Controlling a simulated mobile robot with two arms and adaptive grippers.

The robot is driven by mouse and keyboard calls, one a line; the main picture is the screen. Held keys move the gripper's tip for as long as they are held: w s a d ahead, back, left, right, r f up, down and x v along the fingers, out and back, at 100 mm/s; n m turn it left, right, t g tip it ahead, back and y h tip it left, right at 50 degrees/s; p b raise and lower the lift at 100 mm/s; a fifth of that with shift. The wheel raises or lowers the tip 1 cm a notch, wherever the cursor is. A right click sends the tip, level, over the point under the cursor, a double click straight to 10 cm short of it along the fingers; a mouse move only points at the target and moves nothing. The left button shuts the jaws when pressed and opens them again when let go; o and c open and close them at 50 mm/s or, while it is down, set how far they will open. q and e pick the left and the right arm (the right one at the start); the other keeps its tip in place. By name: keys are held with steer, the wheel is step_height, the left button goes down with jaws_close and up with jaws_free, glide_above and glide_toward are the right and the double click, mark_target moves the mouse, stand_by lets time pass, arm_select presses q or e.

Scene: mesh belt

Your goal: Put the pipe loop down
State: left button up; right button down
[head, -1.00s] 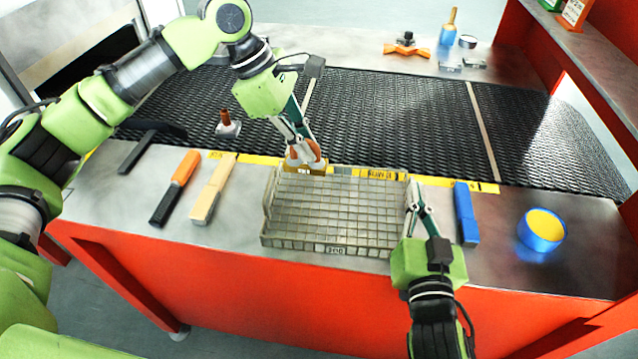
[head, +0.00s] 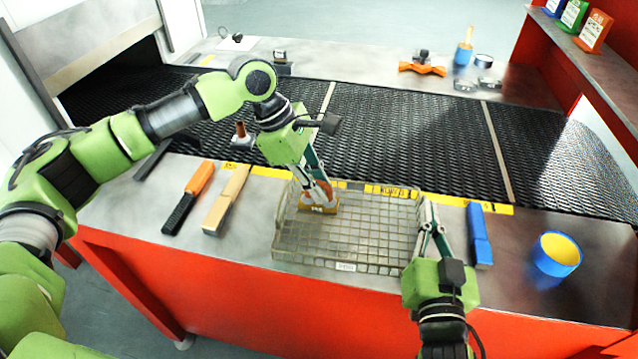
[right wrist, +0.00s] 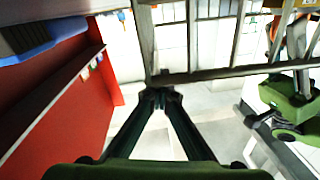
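The pipe loop (head: 327,191) shows as a copper-orange piece with an amber labelled part (head: 318,209) below it. It is at the far left of the wire basket (head: 346,266), inside the rim as seen in the head view. My left gripper (head: 320,190) is shut on the loop from above and partly hides it. I cannot tell whether the loop touches the basket floor. My right gripper (head: 428,226) is at the basket's right rim. In the right wrist view its fingertips (right wrist: 160,94) come together at a wire bar (right wrist: 230,73) of the basket.
Left of the basket lie a tan block (head: 226,200) and an orange-and-black tool (head: 188,198). Right of it are a blue block (head: 479,236) and a blue-and-yellow roll (head: 557,253). The black mesh belt (head: 410,130) runs behind. Another copper-topped piece (head: 240,132) stands on the belt.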

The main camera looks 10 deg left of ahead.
arm_select(q)
steer(key=shift+o, duration=0.3)
arm_select(e)
steer(key=shift+f, duration=0.55)
arm_select(q)
steer(key=v, duration=1.2)
steer(key=shift+r, duration=0.15)
steer(key=shift+d, duration=0.1)
arm_select(e)
steer(key=c, duration=2.8)
jaws_free()
steer(key=o, duration=0.4)
steer(key=shift+o, duration=0.2)
steer(key=shift+s+d, duration=0.1)
steer(key=shift+s, duration=0.05)
